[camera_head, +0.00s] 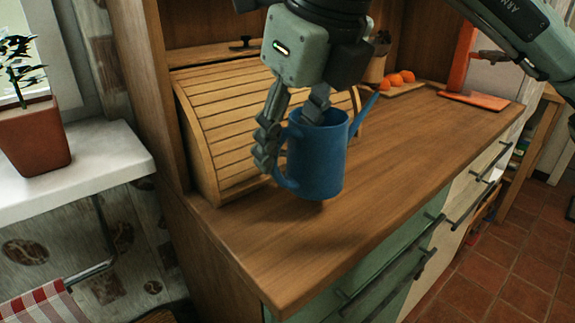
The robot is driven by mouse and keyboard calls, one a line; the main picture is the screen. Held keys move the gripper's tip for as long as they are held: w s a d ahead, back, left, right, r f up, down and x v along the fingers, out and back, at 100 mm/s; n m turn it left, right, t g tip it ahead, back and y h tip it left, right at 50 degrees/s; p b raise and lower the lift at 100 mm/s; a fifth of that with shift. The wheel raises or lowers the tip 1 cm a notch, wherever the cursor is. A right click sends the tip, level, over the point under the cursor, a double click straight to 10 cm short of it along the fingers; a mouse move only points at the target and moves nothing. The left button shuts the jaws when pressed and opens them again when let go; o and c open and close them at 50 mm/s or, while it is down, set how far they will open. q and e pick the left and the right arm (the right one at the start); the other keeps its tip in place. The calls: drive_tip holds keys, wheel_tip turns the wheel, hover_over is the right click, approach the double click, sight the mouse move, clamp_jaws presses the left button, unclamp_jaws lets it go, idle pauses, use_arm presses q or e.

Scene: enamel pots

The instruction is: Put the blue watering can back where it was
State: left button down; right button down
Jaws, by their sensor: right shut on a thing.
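The blue watering can (318,162) is upright in front of the wooden roll-top bread box, its spout pointing to the upper right and its handle to the left. My right gripper (290,148) reaches down from above and is shut on the can at its handle side and rim. A shadow lies on the worktop below the can, which appears slightly above the surface; I cannot tell the exact gap. My left gripper is not in view.
The roll-top bread box (225,120) stands close behind the can. Orange fruits (393,80) lie on a board farther back, near an orange stand (474,101). The wooden worktop (400,140) is clear to the right and in front. A potted plant (32,135) stands on the left sill.

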sight(287, 177)
drive_tip(key=shift+f, duration=0.6)
wheel_tip(287, 177, down, 2)
drive_tip(key=shift+f, duration=0.2)
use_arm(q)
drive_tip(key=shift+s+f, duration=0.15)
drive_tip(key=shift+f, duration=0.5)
use_arm(e)
drive_tip(key=shift+f, duration=0.25)
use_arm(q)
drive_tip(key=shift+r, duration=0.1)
use_arm(e)
drive_tip(key=shift+f, duration=0.1)
drive_tip(key=c, duration=1)
unclamp_jaws()
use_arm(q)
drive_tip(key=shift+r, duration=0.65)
use_arm(e)
drive_tip(key=shift+o, duration=0.7)
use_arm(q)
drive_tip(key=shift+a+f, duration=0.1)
